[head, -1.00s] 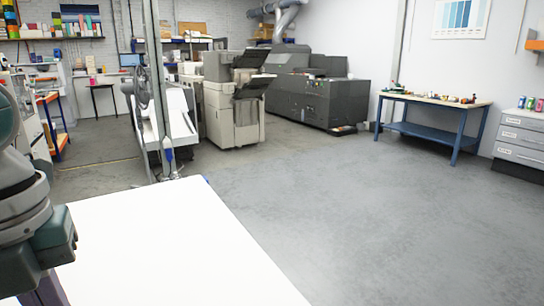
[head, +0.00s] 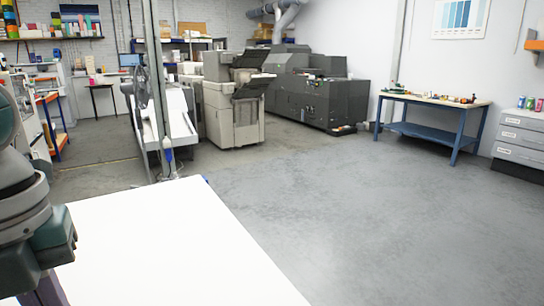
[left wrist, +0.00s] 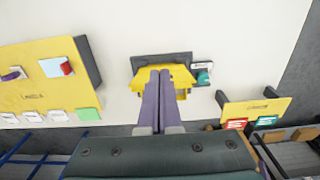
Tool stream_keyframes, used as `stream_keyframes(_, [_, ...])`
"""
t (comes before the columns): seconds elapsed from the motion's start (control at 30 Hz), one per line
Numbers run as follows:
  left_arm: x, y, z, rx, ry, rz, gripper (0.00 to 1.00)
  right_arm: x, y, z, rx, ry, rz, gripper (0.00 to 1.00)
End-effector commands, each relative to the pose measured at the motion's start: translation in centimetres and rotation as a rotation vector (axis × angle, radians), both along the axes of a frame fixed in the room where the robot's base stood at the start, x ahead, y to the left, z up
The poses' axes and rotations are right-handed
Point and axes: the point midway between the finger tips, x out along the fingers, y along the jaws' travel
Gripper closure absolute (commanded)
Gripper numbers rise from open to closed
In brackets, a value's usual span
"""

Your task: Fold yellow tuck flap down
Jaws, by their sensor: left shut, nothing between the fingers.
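In the left wrist view a yellow carton piece (left wrist: 182,79) lies in a dark holder (left wrist: 180,58) on a white table top (left wrist: 220,25). Which part of the yellow piece is the tuck flap I cannot tell. My left gripper (left wrist: 159,73) has its purple fingers together, shut and empty. The fingertips overlap the yellow piece in the picture and hide its middle; whether they touch it I cannot tell. In the head view only my left wrist and a bit of purple finger show at the lower left. My right gripper is not in view.
A small white tray with a teal item (left wrist: 204,76) sits right beside the holder. A yellow board (left wrist: 35,100) with cards stands left, another yellow board (left wrist: 262,107) right. In the head view the white table (head: 170,250) is bare, with open floor (head: 350,220) beyond.

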Motion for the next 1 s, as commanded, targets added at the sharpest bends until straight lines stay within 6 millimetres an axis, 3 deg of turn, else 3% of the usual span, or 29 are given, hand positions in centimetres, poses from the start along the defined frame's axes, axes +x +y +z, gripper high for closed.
stream_keyframes(1.0, [-0.95,-0.56,0.23,0.001,0.001,0.0,1.0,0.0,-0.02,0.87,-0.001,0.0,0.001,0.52])
